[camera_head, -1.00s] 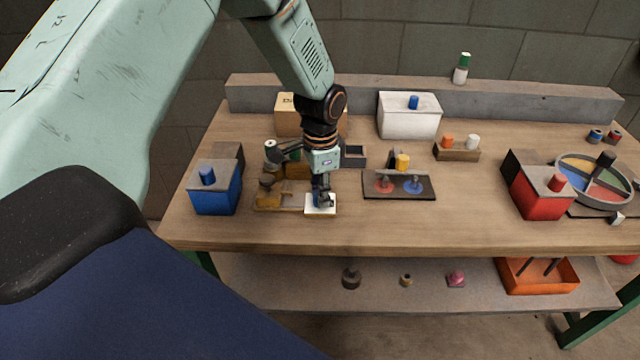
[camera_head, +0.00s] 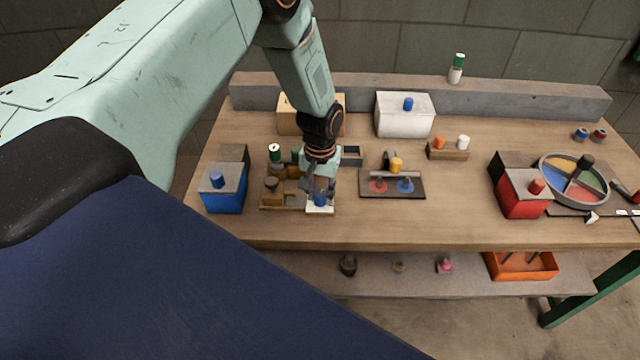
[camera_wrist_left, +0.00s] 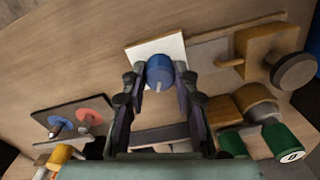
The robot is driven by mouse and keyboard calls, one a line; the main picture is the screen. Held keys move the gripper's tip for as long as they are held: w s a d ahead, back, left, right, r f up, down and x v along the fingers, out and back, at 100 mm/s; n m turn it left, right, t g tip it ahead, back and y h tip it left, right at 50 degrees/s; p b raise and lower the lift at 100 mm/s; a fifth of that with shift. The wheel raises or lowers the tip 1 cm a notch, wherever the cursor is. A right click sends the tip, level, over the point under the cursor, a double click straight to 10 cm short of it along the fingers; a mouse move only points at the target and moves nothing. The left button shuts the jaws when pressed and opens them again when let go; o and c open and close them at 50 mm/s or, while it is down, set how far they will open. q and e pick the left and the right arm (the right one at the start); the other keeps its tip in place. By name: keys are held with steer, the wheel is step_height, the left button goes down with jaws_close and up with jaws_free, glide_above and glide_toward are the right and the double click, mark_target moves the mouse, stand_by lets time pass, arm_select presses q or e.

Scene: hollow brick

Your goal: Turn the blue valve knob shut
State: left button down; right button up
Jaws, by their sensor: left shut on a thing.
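The blue valve knob (camera_head: 320,200) stands on a square white plate (camera_head: 313,211) near the table's front edge. In the left wrist view the knob (camera_wrist_left: 159,68) shows a pale line on its side, and the white plate (camera_wrist_left: 143,50) lies behind it. My left gripper (camera_head: 318,191) reaches down from above, and its two fingers are closed on either side of the knob. The fingertips (camera_wrist_left: 160,82) touch or nearly touch the knob's sides in the wrist view. My right gripper is not in view.
Brass-coloured fittings (camera_head: 273,190) stand close left of the knob. A blue box (camera_head: 223,202) stands farther left. A dark panel (camera_head: 408,192) with red and blue discs lies to the right. The front tabletop right of the plate is clear.

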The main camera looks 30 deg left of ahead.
mark_target(320, 193)
arm_select(q)
steer(key=n+p, duration=0.2)
steer(key=n, duration=0.3)
steer(key=shift+p, duration=0.4)
steer(key=shift+w+n, duration=0.1)
steer(key=shift+n, duration=0.3)
steer(key=c, duration=1)
jaws_free()
step_height(320, 193, up, 12)
